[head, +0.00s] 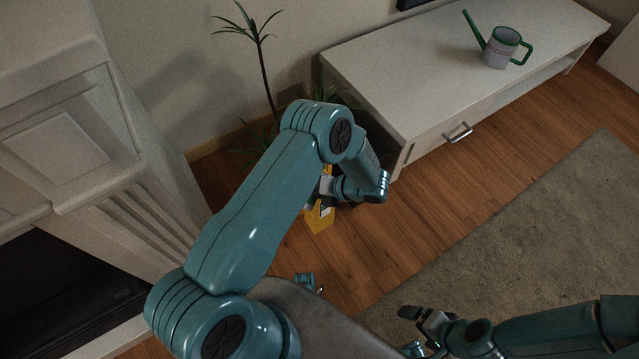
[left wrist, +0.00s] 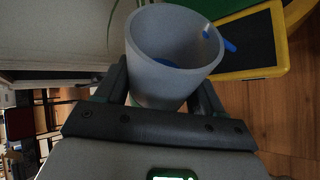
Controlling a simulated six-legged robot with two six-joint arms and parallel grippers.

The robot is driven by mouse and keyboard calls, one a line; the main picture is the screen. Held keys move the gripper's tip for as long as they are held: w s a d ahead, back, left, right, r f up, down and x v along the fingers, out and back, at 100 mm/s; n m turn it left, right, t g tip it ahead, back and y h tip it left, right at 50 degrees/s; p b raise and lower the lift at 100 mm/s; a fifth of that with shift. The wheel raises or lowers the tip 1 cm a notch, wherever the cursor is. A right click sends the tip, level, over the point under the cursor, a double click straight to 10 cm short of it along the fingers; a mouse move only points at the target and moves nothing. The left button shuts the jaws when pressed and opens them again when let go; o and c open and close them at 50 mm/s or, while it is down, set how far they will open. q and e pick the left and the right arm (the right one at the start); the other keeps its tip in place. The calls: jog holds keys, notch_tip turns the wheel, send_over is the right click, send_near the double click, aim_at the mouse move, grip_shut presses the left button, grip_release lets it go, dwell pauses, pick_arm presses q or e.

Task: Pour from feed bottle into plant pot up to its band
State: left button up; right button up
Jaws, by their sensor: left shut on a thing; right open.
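My left gripper (left wrist: 160,105) is shut around a pale grey, open-topped round vessel (left wrist: 150,60), with a finger on each side. The vessel's mouth faces the left wrist camera, and some blue shows inside. I cannot tell for sure whether it is the feed bottle. In the head view my left gripper (head: 325,190) is partly hidden by its own arm, and the vessel cannot be made out. A tall leafy plant (head: 262,60) stands by the wall; its pot is hidden behind my left arm. My right gripper (head: 418,322) is open and empty at the lower right.
A yellow object (head: 318,218) is low beside my left gripper; a yellow-edged dark panel (left wrist: 248,42) shows in the wrist view. A grey watering can (head: 500,48) with green spout and handle stands on the white bench (head: 420,75). A white fireplace surround (head: 60,150) is at left.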

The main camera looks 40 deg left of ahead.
dwell(0.5)
pick_arm(q)
jog(key=shift+r+m+g+b, duration=0.3)
jog(key=shift+g+b, duration=0.1)
jog(key=shift+g, duration=0.1)
dwell(1.8)
